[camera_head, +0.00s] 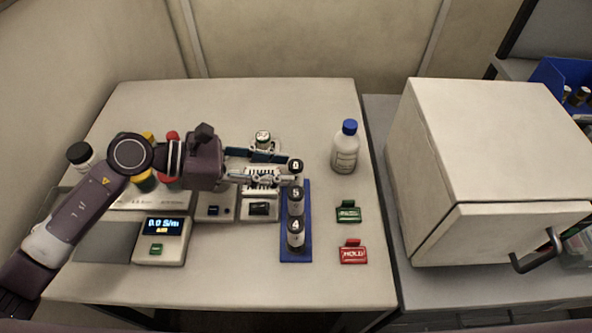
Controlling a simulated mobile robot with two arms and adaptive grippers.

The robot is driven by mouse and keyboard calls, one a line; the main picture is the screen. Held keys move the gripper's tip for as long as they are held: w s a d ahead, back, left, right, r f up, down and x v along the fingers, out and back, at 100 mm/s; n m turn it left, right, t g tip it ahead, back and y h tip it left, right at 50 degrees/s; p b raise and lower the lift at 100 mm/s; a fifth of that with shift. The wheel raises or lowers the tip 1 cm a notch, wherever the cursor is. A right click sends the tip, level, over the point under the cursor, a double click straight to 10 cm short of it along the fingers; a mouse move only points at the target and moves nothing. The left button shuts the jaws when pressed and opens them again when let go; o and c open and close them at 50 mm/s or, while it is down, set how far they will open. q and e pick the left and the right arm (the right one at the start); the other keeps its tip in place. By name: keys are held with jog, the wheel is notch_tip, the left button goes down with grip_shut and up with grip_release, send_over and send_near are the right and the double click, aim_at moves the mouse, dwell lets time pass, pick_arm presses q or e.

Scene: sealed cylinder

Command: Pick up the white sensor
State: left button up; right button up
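I cannot tell for sure which thing is the white sensor. A small white round piece with a dark and green top (263,139) stands just behind my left gripper. A white ribbed piece (262,186) shows partly below the fingers, on a small device. My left gripper (288,168) reaches in from the left with its two fingers apart, pointing right. A black-capped vial (296,165) shows at the fingertips; I cannot tell whether they touch it. My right gripper is not in view.
A blue rack (296,257) holds vials marked 5 (295,195) and 4 (296,228). A meter (160,240) reads 0.0 S/m. A blue-capped bottle (346,150), a green tag (348,212) and a red HOLD tag (352,253) stand right. A white cabinet (480,140) is beyond.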

aim_at(296, 164)
pick_arm(q)
jog(key=d, duration=0.1)
jog(key=d+p, duration=0.1)
jog(key=w+d, duration=0.1)
jog(key=shift+w+d+f+p, duration=0.1)
jog(key=shift+d+f+p, duration=0.1)
jog(key=shift+f+p, duration=0.15)
jog(key=shift+d+f, duration=0.25)
jog(key=shift+d, duration=0.05)
jog(key=shift+a, duration=0.1)
jog(key=shift+c, duration=0.3)
grip_shut()
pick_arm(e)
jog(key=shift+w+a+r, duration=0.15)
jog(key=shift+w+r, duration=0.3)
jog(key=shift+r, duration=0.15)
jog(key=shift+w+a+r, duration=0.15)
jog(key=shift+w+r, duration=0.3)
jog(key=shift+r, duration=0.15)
